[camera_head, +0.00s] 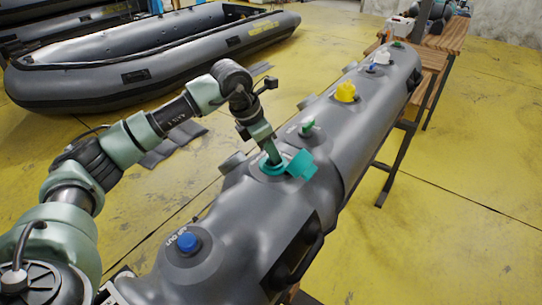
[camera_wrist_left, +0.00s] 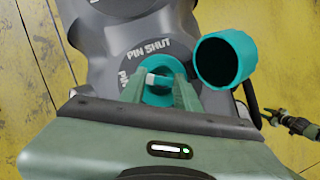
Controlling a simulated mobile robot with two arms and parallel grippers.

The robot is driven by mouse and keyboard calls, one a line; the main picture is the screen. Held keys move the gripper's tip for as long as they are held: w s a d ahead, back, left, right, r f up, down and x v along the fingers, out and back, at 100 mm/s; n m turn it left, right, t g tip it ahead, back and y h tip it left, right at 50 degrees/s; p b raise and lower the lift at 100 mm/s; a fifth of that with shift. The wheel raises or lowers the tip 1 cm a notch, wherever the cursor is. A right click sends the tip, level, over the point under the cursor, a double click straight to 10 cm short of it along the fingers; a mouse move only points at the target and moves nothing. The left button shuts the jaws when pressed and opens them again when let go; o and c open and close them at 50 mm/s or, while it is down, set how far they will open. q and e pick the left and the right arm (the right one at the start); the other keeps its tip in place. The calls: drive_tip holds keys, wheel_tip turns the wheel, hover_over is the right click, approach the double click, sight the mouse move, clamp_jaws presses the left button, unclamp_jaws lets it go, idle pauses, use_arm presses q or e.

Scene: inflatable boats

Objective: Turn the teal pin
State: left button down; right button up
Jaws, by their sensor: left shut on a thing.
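The teal pin (camera_head: 273,169) sits in a round teal valve on the grey boat tube. In the left wrist view the valve's teal ring (camera_wrist_left: 158,97) shows, with a pale pin in its centre and the words "PIN SHUT" printed above it. My left gripper (camera_head: 272,157) points down at the valve, and its fingertips (camera_wrist_left: 160,82) are shut on the pin. The open teal cap (camera_head: 300,165) hangs beside the valve on the right; in the left wrist view its hollow cup (camera_wrist_left: 224,59) faces me.
The tube (camera_head: 330,120) lies on a wooden bench (camera_head: 447,42). It also carries a blue cap (camera_head: 187,242), a green valve (camera_head: 307,127) and a yellow cap (camera_head: 345,92). A grey inflatable boat (camera_head: 150,55) rests behind. The yellow floor at right is clear.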

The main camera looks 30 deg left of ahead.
use_arm(q)
drive_tip(key=m+h, duration=0.1)
drive_tip(key=m, duration=0.2)
drive_tip(key=shift+w+g+b, duration=0.15)
drive_tip(key=shift+g+b, duration=0.25)
drive_tip(key=m, duration=0.2)
drive_tip(key=shift+w+m+g+h, duration=0.1)
drive_tip(key=shift+m+g+h, duration=0.2)
drive_tip(key=shift+g, duration=0.1)
drive_tip(key=m+g, duration=0.1)
drive_tip(key=m, duration=0.2)
drive_tip(key=m+g+b, duration=0.1)
drive_tip(key=m, duration=0.2)
drive_tip(key=shift+w+r+g, duration=0.1)
drive_tip(key=shift+w+g, duration=0.05)
drive_tip(key=shift+g, duration=0.15)
drive_tip(key=shift+m, duration=0.4)
drive_tip(key=c, duration=1)
unclamp_jaws()
drive_tip(key=b+v, duration=0.1)
drive_tip(key=v, duration=0.6)
drive_tip(key=shift+a+r, duration=0.2)
drive_tip(key=shift+r, duration=0.1)
